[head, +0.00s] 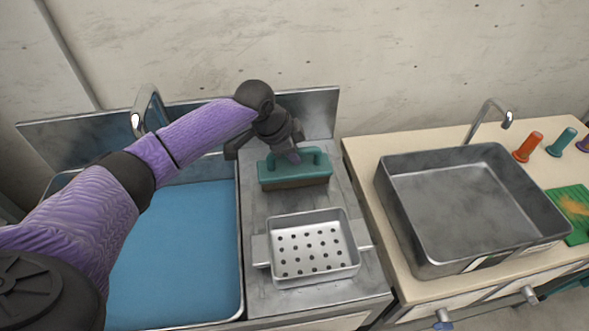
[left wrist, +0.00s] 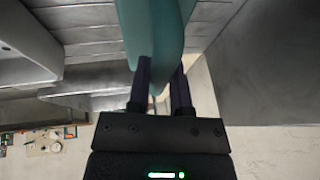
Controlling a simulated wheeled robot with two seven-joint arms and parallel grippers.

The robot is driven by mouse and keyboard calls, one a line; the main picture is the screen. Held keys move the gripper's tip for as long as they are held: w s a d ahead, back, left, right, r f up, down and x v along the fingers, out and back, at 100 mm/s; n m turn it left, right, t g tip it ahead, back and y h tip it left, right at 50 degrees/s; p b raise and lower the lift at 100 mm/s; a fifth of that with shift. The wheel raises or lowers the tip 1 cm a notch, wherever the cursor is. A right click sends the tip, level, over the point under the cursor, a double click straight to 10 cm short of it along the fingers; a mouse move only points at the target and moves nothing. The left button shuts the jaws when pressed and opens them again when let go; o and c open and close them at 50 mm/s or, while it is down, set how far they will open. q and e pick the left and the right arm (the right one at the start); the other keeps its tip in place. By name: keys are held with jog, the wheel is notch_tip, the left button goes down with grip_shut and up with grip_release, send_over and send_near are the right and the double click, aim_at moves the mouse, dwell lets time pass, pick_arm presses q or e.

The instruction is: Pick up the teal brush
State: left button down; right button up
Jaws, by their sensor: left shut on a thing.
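The teal brush (head: 295,170) has a teal block, a raised teal handle and a brown underside. In the head view it is at the back of the metal drainboard, behind the perforated tray. My left gripper (head: 291,156) reaches it from above and is shut on its handle. In the left wrist view, the teal brush (left wrist: 157,30) is between the two dark fingers of my left gripper (left wrist: 160,85). I cannot tell whether the brush touches the drainboard or is just above it. My right gripper is not in view.
A perforated metal tray (head: 308,254) stands in front of the brush. A basin of blue water (head: 175,255) is to the left, and an empty metal sink (head: 465,205) is to the right. A metal backsplash (head: 318,112) rises close behind the brush.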

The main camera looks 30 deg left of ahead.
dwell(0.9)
pick_arm(q)
jog(key=shift+b, duration=0.35)
notch_tip(320, 180, up, 11)
jog(key=p, duration=0.3)
jog(key=shift+f+p, duration=0.2)
jog(key=shift+p, duration=0.1)
jog(key=c, duration=1.1)
grip_release()
grip_shut()
